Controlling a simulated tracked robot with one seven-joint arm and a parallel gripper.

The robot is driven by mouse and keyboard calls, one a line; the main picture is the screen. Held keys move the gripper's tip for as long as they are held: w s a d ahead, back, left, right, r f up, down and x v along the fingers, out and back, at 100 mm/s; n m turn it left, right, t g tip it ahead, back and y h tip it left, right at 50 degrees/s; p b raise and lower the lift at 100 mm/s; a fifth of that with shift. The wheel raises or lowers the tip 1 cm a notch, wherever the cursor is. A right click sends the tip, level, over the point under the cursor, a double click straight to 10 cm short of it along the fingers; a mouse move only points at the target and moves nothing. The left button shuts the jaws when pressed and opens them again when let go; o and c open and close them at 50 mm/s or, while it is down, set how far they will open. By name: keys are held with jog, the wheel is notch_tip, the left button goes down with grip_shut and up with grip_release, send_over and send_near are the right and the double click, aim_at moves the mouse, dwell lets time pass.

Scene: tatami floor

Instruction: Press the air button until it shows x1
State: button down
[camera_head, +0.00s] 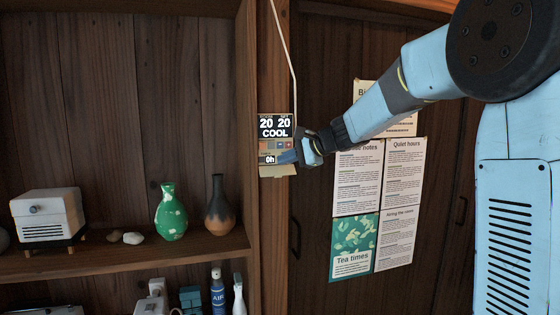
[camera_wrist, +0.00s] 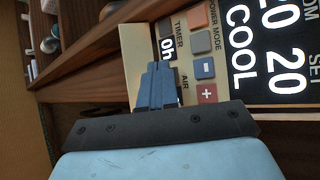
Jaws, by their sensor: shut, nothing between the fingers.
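The wall control panel (camera_head: 275,129) is beige with a dark display reading 20, 20 and COOL. In the wrist view the panel (camera_wrist: 137,45) appears turned on its side. The AIR label (camera_wrist: 186,84) shows there, beside my fingers. The air readout and air button are mostly hidden behind my fingers, so I cannot read the air value. My gripper (camera_head: 281,157) is shut and empty at the panel's lower part, and its fingertips (camera_wrist: 158,66) are close to the panel face. I cannot tell whether they touch it.
The timer readout (camera_wrist: 167,49) shows 0h. A blue minus button (camera_wrist: 204,68) and a red plus button (camera_wrist: 207,93) sit near my fingers. Shelves with a green vase (camera_head: 171,212) and a dark vase (camera_head: 220,207) stand left. Posters (camera_head: 358,180) hang behind my arm.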

jog(key=shift+s+d, duration=0.15)
jog(key=shift+s, duration=0.4)
jog(key=shift+s+d, duration=0.25)
jog(key=shift+s, duration=0.55)
jog(key=shift+s+d, duration=0.2)
jog(key=shift+s, duration=0.65)
jog(key=shift+s+d, duration=0.25)
jog(key=shift+s, duration=0.55)
jog(key=s+d+f+n+h, duration=0.3)
jog(key=s+d, duration=0.3)
jog(key=s, duration=0.4)
jog(key=s+d+f+n+g+h, duration=0.1)
jog(key=s+d+f+n+h, duration=0.3)
jog(key=s+d, duration=0.3)
jog(key=s+d+f+n+h, duration=0.3)
jog(key=s+d, duration=0.3)
jog(key=s, duration=0.9)
jog(key=shift+d+f+n+g+h, duration=0.3)
jog(key=shift+h, duration=0.1)
